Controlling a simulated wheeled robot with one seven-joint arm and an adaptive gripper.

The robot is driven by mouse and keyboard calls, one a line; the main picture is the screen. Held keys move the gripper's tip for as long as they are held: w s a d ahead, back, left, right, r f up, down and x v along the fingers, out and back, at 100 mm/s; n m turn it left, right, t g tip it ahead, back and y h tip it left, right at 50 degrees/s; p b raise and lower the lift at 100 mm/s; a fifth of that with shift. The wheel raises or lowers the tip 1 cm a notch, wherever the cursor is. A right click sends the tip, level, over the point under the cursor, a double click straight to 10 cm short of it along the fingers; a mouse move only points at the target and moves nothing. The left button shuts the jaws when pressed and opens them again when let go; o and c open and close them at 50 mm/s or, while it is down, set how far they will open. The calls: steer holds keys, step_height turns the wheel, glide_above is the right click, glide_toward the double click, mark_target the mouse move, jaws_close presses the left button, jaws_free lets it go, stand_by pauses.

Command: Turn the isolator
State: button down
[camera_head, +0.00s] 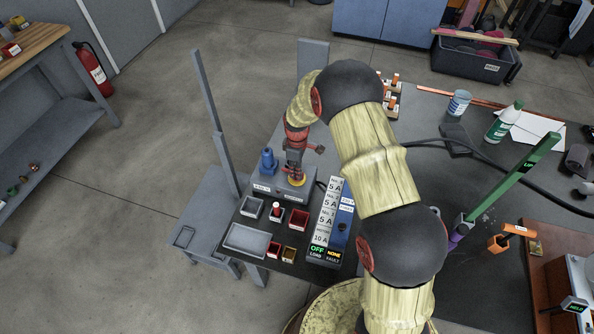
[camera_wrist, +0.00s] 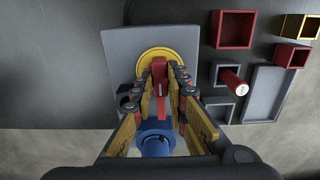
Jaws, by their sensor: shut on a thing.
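The isolator is a grey box (camera_wrist: 112,50) with a yellow disc (camera_wrist: 150,55) and a red handle (camera_wrist: 160,88) on it. In the head view its grey housing (camera_head: 262,188) stands on the dark bench, and the yellow disc (camera_head: 298,182) shows below my gripper (camera_head: 296,170). In the wrist view my gripper (camera_wrist: 161,72) is shut on the red handle, with one finger on each side. The handle runs roughly up and down in that picture. The fingers hide part of the disc, and I cannot read its markings.
Small bins, one red (camera_head: 299,219), and a grey tray (camera_head: 247,240) lie in front. A labelled panel (camera_head: 325,215) with OFF and NONE displays stands to the right.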

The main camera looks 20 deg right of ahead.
steer(key=c, duration=1.8)
jaws_free()
steer(key=shift+o, duration=0.2)
step_height(320, 180, up, 12)
